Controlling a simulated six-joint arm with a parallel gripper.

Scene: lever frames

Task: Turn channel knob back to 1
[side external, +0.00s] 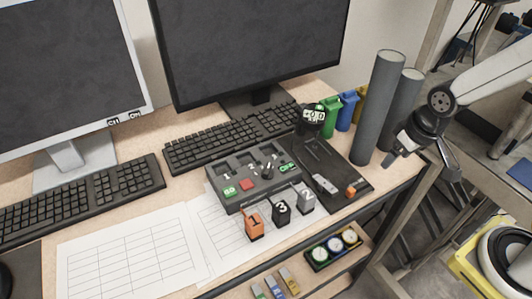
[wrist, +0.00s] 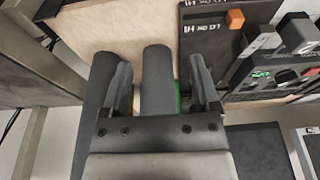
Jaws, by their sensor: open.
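A grey control box (side external: 225,200) sits on the desk in front of the keyboard. Its top carries a red button, green labels and small dark knobs or levers (side external: 267,172); I cannot tell for certain which is the channel knob or read its setting. In the wrist view, part of the box (wrist: 297,35) shows at the right edge with round dark parts (wrist: 286,77). My gripper (side external: 422,165) is open and empty, off the right end of the desk, well apart from the box. In the wrist view, my gripper (wrist: 161,75) has its fingers spread, with a dark cylinder beyond.
Two tall grey cylinders (side external: 378,108) stand between my gripper and the box. A black board (side external: 335,170) with an orange block (side external: 351,190) lies right of the box. Numbered blocks (side external: 281,212) stand in front. Two monitors (side external: 250,45) stand behind. Small coloured bins (side external: 330,118) stand behind the board.

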